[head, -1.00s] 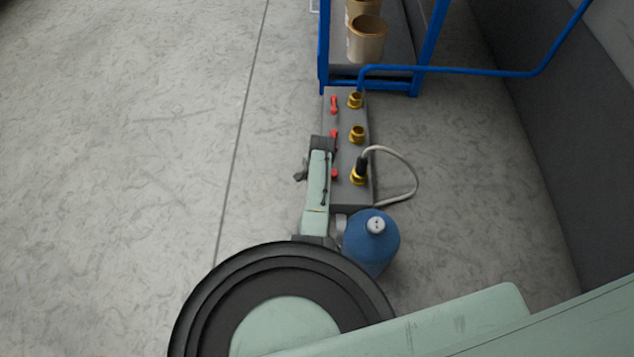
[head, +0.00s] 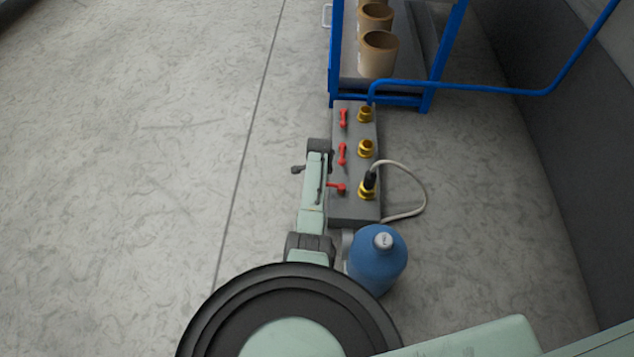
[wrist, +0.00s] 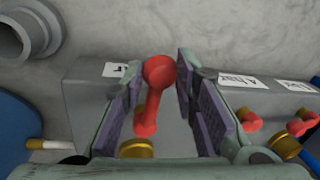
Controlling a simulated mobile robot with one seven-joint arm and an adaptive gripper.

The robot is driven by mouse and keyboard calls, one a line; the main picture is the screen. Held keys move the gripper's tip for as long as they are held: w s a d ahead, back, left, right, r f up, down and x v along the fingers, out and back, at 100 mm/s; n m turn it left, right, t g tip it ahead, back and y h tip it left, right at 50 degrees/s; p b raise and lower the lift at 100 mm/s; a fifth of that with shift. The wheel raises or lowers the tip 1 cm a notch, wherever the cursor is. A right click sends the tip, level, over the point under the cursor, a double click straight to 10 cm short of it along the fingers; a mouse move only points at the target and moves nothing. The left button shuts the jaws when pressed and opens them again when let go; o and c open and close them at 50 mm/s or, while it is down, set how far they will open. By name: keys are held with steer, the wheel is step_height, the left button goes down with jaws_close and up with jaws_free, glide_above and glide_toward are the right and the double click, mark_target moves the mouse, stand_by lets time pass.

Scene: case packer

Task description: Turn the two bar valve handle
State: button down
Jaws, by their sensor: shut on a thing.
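A grey valve block (head: 352,208) carries a row of red handles. The handle nearest me (head: 337,187) lies across the block, its outer end towards my arm. In the wrist view this red handle (wrist: 155,92), with a round knob end, stands between the fingers of my gripper (wrist: 160,74), which is shut on it. The middle handle (head: 342,153) and far handle (head: 343,118) lie along the block. White labels (wrist: 240,81) on the block's side show "bar"; the one by the held handle is mostly hidden.
Brass ports (head: 366,148) line the block, and a pale hose (head: 412,180) loops from the nearest. A blue bottle (head: 377,262) stands close by the block's near end. A blue-framed rack (head: 433,80) holds brown pots behind. Floor at the left is clear.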

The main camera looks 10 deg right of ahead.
steer(key=c, duration=1.3)
jaws_free()
steer(key=r, duration=0.4)
steer(key=s+r, duration=0.1)
steer(key=r, duration=0.3)
steer(key=s+r, duration=0.1)
steer(key=r, duration=0.3)
steer(key=shift+s, duration=0.1)
steer(key=shift+f, duration=0.1)
